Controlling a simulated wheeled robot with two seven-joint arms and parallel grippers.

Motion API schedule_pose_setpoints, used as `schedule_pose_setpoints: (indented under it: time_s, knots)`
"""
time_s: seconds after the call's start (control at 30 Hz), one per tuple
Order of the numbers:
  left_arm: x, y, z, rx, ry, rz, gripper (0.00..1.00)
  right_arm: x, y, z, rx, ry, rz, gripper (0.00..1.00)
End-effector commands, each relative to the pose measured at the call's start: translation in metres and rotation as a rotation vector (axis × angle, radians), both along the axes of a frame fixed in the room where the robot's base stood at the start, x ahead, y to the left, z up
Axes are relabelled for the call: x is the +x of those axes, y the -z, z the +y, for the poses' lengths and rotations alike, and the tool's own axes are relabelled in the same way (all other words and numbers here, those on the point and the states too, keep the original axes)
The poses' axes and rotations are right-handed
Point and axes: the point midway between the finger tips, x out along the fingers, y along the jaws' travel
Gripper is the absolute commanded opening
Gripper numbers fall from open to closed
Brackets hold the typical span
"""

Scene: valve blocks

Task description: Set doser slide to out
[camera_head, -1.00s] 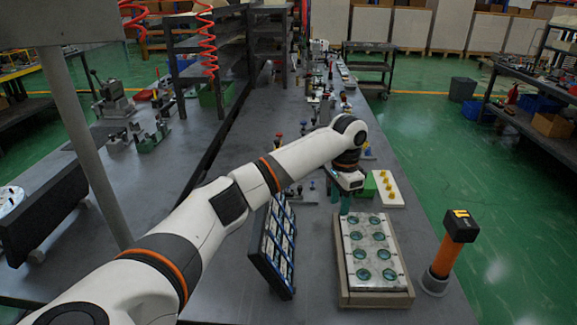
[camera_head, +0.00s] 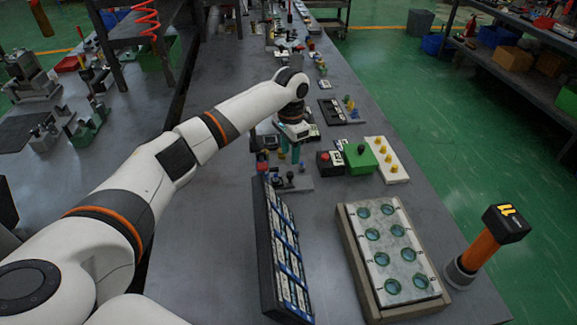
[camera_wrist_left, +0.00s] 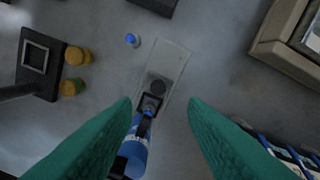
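My left gripper (camera_head: 290,153) hangs over the bench beyond the slanted panel rack, with green fingers pointing down. In the left wrist view the fingers (camera_wrist_left: 160,102) are apart with nothing clasped between them. A blue cylinder (camera_wrist_left: 137,145) lies against the bracket, partly hidden by the left finger. This is probably the doser; its slide position cannot be told. In the head view, a grey plate (camera_head: 298,186) shows under the gripper. My right gripper is not in view.
The slanted blue-framed rack (camera_head: 283,245) and a tray with round glass discs (camera_head: 352,240) stand nearer. A green box (camera_head: 360,158) and a white plate with yellow knobs (camera_head: 397,172) stand right of the gripper. An orange-black post (camera_head: 480,248) stands at the right edge.

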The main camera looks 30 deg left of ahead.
Motion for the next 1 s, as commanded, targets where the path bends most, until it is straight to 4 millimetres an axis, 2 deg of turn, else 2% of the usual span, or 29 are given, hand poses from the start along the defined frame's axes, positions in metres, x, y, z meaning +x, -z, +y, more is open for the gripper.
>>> schedule_pose_setpoints:
  time_s: [0.1,0.3,0.5,0.77,0.8,0.87,1.0]
  knots:
    - [-0.001,0.025,0.0,0.0,-0.001,0.004,0.39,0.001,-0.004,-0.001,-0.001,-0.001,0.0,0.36]
    - [0.0,0.057,0.0,0.0,-0.001,0.002,0.39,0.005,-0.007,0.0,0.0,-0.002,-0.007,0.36]
    - [0.0,0.072,0.0,0.001,0.0,0.001,0.39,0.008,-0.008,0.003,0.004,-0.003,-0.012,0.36]
    - [0.0,0.074,0.0,0.0,-0.001,0.0,0.39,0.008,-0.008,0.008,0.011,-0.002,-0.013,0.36]
    - [0.0,0.074,0.0,0.0,-0.001,0.0,0.38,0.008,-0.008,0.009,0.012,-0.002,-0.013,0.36]
    - [0.0,0.074,0.0,0.0,-0.001,0.0,0.28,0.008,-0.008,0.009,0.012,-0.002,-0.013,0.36]
    - [0.0,0.074,0.0,0.0,-0.001,0.0,0.05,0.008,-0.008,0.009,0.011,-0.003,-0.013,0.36]
